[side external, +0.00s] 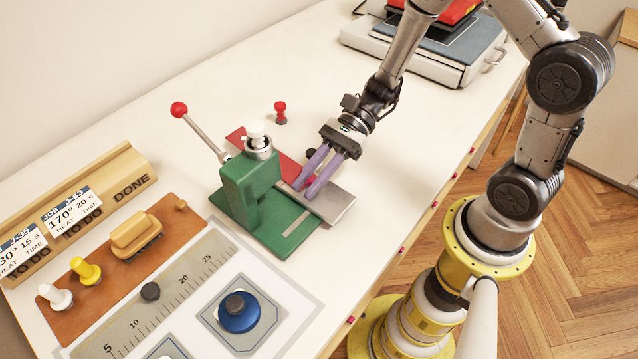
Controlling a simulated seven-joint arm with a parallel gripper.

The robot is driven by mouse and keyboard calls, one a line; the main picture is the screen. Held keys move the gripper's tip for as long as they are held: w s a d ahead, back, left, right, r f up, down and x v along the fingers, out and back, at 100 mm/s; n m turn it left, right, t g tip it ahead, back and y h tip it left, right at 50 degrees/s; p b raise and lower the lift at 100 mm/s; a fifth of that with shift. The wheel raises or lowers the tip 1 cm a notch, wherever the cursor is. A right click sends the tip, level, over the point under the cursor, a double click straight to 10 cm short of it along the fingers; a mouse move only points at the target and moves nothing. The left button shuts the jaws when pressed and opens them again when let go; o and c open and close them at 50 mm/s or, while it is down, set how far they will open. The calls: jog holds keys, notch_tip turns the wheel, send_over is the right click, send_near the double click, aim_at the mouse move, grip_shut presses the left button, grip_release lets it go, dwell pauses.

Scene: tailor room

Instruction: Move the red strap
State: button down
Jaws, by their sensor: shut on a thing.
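The red strap (290,169) lies flat behind and beside the green press (248,187). One end shows at the press's far left, and the other runs toward my gripper. My gripper (305,190) has purple fingers, points down-left, and is shut on the red strap at the right side of the press. A bit of red shows between the fingers. The fingertips are low over the press's base, near a grey metal plate (338,206). The press body hides part of the strap.
The press has a lever with a red knob (179,109). A small red peg (280,113) stands behind. A heat press (440,45) stands at the back right.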

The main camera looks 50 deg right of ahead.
jog(key=shift+w, duration=0.1)
jog(key=c, duration=0.7)
grip_release()
jog(key=v, duration=1.3)
jog(key=shift+d+r, duration=0.2)
jog(key=shift+d, duration=0.1)
